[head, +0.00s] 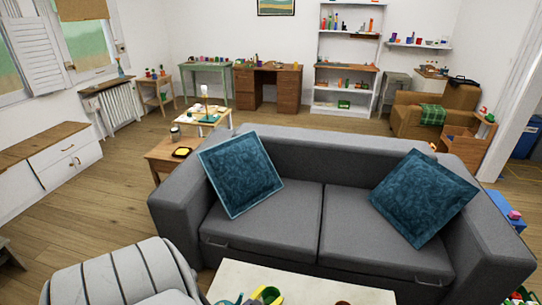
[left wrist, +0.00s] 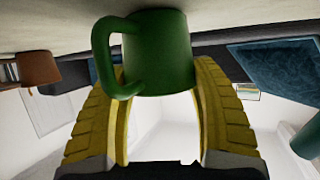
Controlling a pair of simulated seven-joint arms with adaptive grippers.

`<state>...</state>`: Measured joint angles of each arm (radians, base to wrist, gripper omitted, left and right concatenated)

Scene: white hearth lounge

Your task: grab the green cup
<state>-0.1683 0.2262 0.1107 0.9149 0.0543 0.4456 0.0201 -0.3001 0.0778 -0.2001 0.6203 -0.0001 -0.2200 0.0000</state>
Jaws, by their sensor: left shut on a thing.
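The green cup (left wrist: 160,50) is large in the left wrist view, with its handle on the left of that picture. The yellow fingers of my left gripper (left wrist: 163,95) are shut on the cup, one on each side. In the head view the gripper (head: 266,294) is at the bottom edge, over the cream table (head: 320,280), with green showing between its yellow fingers. The wrist picture is upside down, with the tabletop along its top. I cannot tell whether the cup touches the table. My right gripper is in neither view.
A brown object (left wrist: 38,68) stands on the table near the cup. A teal object (head: 229,300) is just left of the gripper in the head view. The grey sofa (head: 322,215) with two blue cushions is behind the table, and a striped armchair (head: 125,275) is at left.

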